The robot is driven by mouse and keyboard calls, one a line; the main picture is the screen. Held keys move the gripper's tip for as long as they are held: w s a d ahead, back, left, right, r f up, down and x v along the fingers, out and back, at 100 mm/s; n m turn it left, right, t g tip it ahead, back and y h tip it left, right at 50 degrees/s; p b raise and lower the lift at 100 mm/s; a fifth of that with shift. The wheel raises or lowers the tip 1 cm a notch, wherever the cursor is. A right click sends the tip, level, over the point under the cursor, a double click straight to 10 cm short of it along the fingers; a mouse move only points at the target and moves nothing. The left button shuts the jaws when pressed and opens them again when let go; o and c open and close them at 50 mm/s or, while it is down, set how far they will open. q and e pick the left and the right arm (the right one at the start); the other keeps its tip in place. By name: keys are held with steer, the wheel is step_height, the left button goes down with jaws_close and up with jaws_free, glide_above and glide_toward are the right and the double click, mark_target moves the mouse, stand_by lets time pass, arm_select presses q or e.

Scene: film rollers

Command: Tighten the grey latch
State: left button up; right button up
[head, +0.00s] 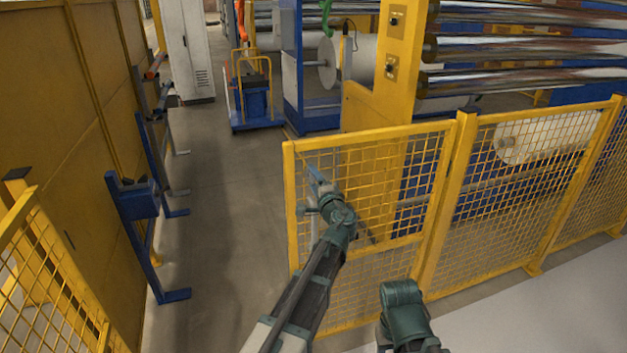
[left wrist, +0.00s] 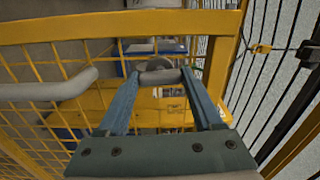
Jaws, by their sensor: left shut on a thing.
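The grey latch (left wrist: 158,74) sits at the top of the yellow mesh gate in the left wrist view, between my two blue-grey fingertips. My left gripper (left wrist: 160,76) is shut on it, one finger on each side. In the head view my left gripper (head: 315,174) reaches the upper left corner of the yellow gate (head: 372,136). The latch is too small or hidden to make out there. A grey bar handle (left wrist: 45,91) stands out from the gate left of my fingers. My right gripper is not in view; only part of that arm shows.
Yellow mesh fence (head: 540,120) continues to the right, with large metal rollers (head: 520,50) behind it. A blue cart (head: 255,100) stands at the back. Blue stands (head: 150,220) line the yellow wall at left. The grey aisle floor (head: 235,200) between is clear.

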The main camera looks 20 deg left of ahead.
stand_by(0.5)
arm_select(q)
steer(key=o, duration=1.4)
steer(key=shift+c, duration=0.2)
steer(key=v, duration=1.3)
steer(key=shift+s+d, duration=0.3)
